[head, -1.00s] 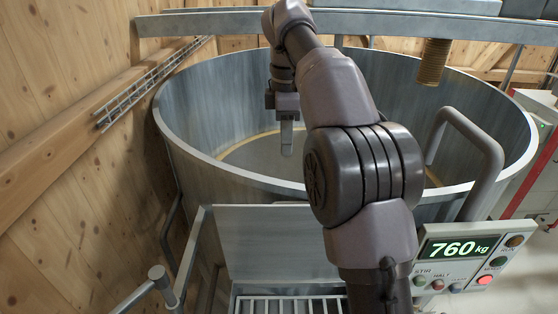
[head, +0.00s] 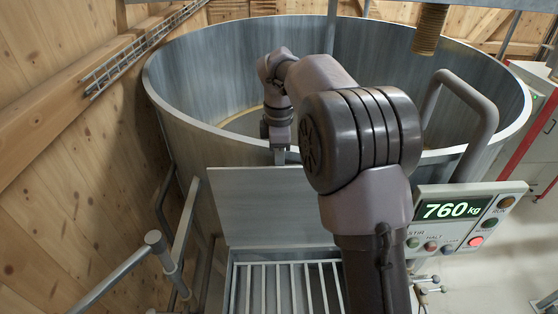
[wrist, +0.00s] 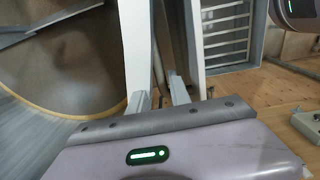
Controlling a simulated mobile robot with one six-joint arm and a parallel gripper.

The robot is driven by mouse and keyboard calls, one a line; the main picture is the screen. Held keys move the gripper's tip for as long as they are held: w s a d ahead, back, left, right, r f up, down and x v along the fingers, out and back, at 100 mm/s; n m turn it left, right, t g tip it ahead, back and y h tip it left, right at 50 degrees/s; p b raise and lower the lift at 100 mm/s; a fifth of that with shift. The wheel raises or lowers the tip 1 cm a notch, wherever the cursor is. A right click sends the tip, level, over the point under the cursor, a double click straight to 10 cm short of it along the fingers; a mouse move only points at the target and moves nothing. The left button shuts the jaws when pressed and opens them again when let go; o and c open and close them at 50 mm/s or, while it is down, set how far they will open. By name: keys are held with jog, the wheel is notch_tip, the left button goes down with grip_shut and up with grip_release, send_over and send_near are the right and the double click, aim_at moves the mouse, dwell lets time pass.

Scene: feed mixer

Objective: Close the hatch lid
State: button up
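The hatch lid (head: 262,210) is a flat grey metal panel. It stands upright at the back of the hatch opening, whose grating (head: 290,290) is uncovered. My gripper (head: 279,158) is behind the lid's top edge, on the tub side, and its fingertips are mostly hidden there in the head view. In the wrist view my gripper (wrist: 158,98) has its two fingers apart with nothing between them. The lid (wrist: 194,50) appears nearly edge-on there, just right of the fingers, with the grating (wrist: 226,32) beyond it. Whether a finger touches the lid cannot be told.
The large round mixer tub (head: 200,85) stands behind the lid, its rim close to my gripper. A control panel (head: 462,215) reading 760 kg and a bent grey handle (head: 487,110) are at the right. Metal rails (head: 155,245) and a wooden wall (head: 70,170) are at the left.

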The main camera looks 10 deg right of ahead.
jog(key=shift+s, duration=0.15)
jog(key=shift+c, duration=0.6)
grip_shut()
dwell(0.6)
